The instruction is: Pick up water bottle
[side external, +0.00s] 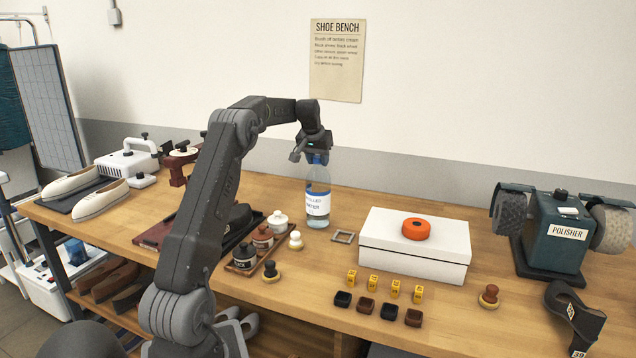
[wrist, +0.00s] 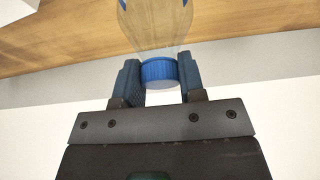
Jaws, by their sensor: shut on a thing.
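The water bottle (side external: 318,198) is clear plastic with a white and blue label and stands upright at the back of the wooden bench. My gripper (side external: 317,156) is above it, pointing down, with its fingers at the bottle's cap. In the wrist view, the blue cap (wrist: 159,73) sits between the two blue-grey fingers of my gripper (wrist: 158,88), which are shut on it. The clear bottle body extends beyond the cap there. Whether the bottle's base touches the bench is hard to tell.
A white box (side external: 415,252) with an orange roll (side external: 416,229) stands to the right of the bottle. Polish bottles in a wooden tray (side external: 245,265) stand to the left. A polisher (side external: 556,235) is far right.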

